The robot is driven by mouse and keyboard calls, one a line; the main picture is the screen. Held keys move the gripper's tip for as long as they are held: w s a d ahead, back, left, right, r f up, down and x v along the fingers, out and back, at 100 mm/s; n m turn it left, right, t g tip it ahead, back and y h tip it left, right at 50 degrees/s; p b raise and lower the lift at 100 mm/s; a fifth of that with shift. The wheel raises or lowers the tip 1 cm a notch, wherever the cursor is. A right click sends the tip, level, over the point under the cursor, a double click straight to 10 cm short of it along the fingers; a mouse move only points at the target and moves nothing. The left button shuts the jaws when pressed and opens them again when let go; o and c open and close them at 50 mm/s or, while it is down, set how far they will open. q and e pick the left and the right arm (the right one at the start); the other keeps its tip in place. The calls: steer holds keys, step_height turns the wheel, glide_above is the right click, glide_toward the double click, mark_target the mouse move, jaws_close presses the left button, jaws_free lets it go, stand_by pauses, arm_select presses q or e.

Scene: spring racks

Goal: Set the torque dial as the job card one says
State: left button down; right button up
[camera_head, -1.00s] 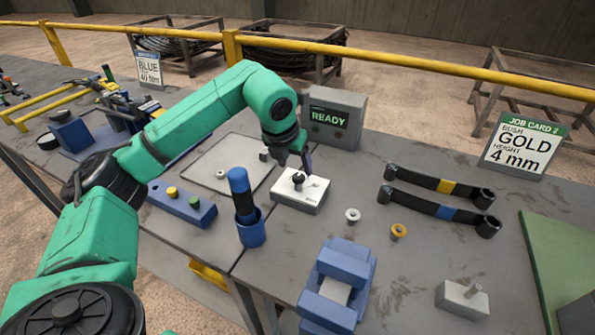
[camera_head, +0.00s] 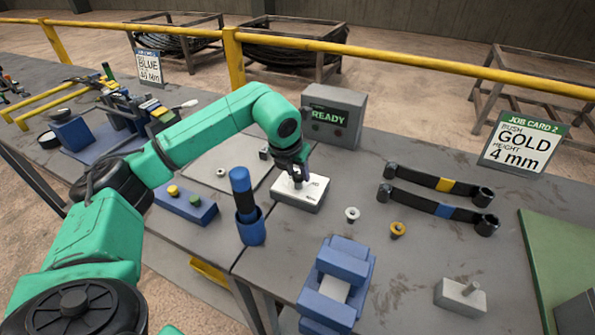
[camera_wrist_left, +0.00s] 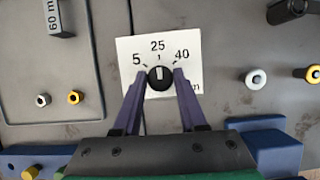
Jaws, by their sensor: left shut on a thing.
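The torque dial is a white plate (camera_head: 312,192) with a black round knob on the bench. In the left wrist view the plate (camera_wrist_left: 126,55) shows the marks 5, 25 and 40. The knob (camera_wrist_left: 160,78) has a white pointer that points up, about at 25. My left gripper (camera_head: 298,180) is over the knob; in the left wrist view its purple fingers (camera_wrist_left: 159,84) are shut on the knob from both sides. Job card one (camera_head: 149,68) stands at the back left and reads BLUE, with a small lower line that looks like 40. My right gripper is not in view.
A grey READY box (camera_head: 333,116) stands just behind the dial. A blue holder (camera_head: 251,229) with a dark-handled tool stands at its left front. Two wrenches (camera_head: 440,183) lie to the right. Job card 2 (camera_head: 523,146) stands at the back right.

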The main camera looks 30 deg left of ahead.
arm_select(q)
steer(key=shift+m+h+b, duration=0.4)
steer(key=shift+m+b, duration=0.1)
steer(key=shift+m, duration=0.3)
steer(key=m, duration=0.2)
steer(key=shift+a+m+h+b, duration=0.1)
steer(key=shift+m+h+b, duration=0.2)
steer(key=shift+h, duration=0.1)
steer(key=shift+w+r+m+h, duration=0.1)
steer(key=shift+m+h, duration=0.4)
steer(key=shift+m, duration=0.7)
steer(key=shift+a+m+g+h, duration=0.1)
steer(key=shift+m+g+h, duration=0.45)
steer(key=shift+m, duration=0.95)
steer(key=shift+c, duration=2.2)
jaws_free()
